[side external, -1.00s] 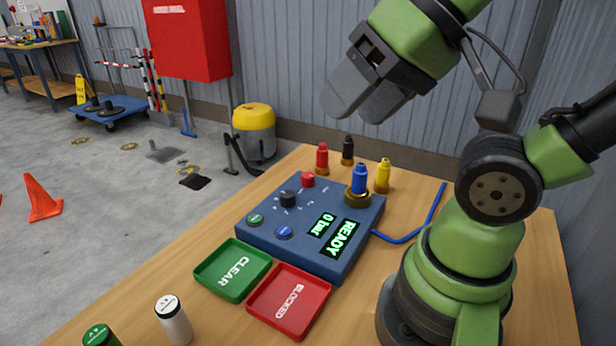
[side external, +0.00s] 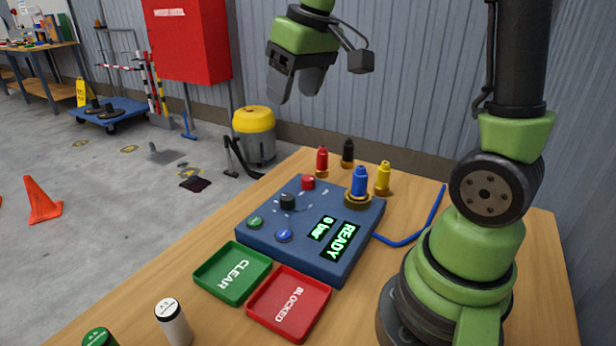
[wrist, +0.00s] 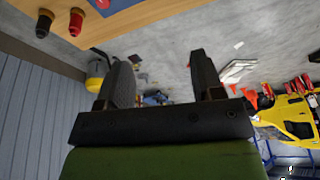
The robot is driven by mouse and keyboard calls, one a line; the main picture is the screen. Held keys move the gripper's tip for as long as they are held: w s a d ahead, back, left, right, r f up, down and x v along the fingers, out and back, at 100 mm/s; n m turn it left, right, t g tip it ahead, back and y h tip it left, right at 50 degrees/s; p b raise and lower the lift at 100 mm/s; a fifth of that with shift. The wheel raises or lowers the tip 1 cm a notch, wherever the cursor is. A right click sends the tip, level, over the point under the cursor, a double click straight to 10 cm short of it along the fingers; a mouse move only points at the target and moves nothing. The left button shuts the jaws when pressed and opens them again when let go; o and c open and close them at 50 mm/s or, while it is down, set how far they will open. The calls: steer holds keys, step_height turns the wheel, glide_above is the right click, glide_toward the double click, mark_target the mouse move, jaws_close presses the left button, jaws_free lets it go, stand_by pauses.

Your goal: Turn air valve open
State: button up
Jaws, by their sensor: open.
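The blue control box (side external: 300,238) sits on the wooden table. A black knob (side external: 287,201), which looks like the air valve, stands on its top among white markings. A red button (side external: 308,183), a green button (side external: 255,223) and a blue button (side external: 284,235) are around it. The display (side external: 337,238) reads READY and 0 bar. My gripper (side external: 292,98) is in the air above and behind the box, apart from it. In the wrist view my gripper (wrist: 165,75) has its fingers apart with nothing between them. The knob is not clearly in the wrist view.
A blue nozzle (side external: 359,183) stands on the box; red (side external: 322,161), black (side external: 347,152) and yellow (side external: 383,177) ones stand behind it. A green CLEAR tray (side external: 266,264), a red BLOCKED tray (side external: 323,312) and two cylinders are in front.

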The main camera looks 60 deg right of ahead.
steer(key=w+d+f+n+g, duration=0.1)
steer(key=w+d+f+g, duration=0.1)
steer(key=w+d+f, duration=0.45)
steer(key=n+g, duration=0.1)
steer(key=g, duration=0.1)
glide_toward(308, 178)
step_height(308, 178, down, 10)
steer(key=shift+s+r, duration=0.1)
steer(key=c, duration=0.9)
